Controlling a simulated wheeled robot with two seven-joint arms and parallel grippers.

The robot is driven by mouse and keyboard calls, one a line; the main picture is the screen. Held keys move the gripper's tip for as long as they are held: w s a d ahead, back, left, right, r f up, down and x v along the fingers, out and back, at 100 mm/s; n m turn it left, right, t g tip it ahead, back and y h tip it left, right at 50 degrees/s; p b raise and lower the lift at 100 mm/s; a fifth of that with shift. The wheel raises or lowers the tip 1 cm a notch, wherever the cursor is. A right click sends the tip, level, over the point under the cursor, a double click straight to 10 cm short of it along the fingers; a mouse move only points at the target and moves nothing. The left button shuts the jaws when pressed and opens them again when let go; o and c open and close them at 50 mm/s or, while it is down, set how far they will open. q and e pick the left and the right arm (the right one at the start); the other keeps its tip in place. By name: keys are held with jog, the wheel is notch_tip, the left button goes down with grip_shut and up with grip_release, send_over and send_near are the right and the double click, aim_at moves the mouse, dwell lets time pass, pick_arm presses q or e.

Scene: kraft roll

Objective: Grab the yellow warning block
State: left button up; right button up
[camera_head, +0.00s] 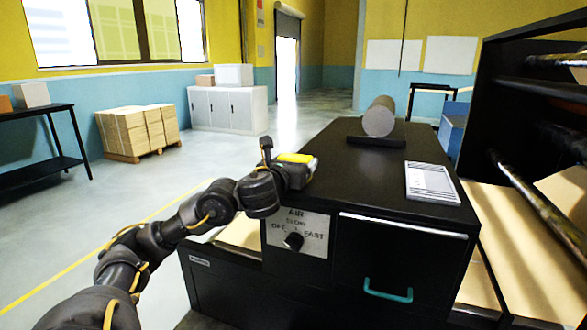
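The yellow warning block (296,158) lies at the near left corner of the black cabinet top. Only its yellow upper face shows clearly; its lower part is hidden by my gripper. My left gripper (287,165) is right at the block, on its near side. One dark finger part stands up just left of the block. The far side of the grip is hidden, so I cannot tell whether the fingers are closed on the block. My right gripper is not in view.
The black cabinet (345,170) has a teal drawer handle (388,291) and an air dial panel (297,236). A roll (380,117) on a dark base and a printed sheet (432,183) occupy its top. A black rack (520,95) stands at right. The middle of the top is clear.

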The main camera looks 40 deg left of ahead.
aim_at(295, 156)
pick_arm(q)
jog(key=shift+w+d+f, duration=0.1)
jog(key=shift+w, duration=0.1)
jog(key=shift+c, duration=1.2)
jog(key=c, duration=0.3)
jog(key=shift+c, duration=0.2)
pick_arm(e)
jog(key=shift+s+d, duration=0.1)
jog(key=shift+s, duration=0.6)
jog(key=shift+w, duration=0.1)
pick_arm(q)
jog(key=shift+r+p, duration=0.3)
jog(key=shift+r, duration=0.05)
notch_tip(295, 156, up, 9)
jog(key=p, duration=0.8)
jog(key=shift+r, duration=0.15)
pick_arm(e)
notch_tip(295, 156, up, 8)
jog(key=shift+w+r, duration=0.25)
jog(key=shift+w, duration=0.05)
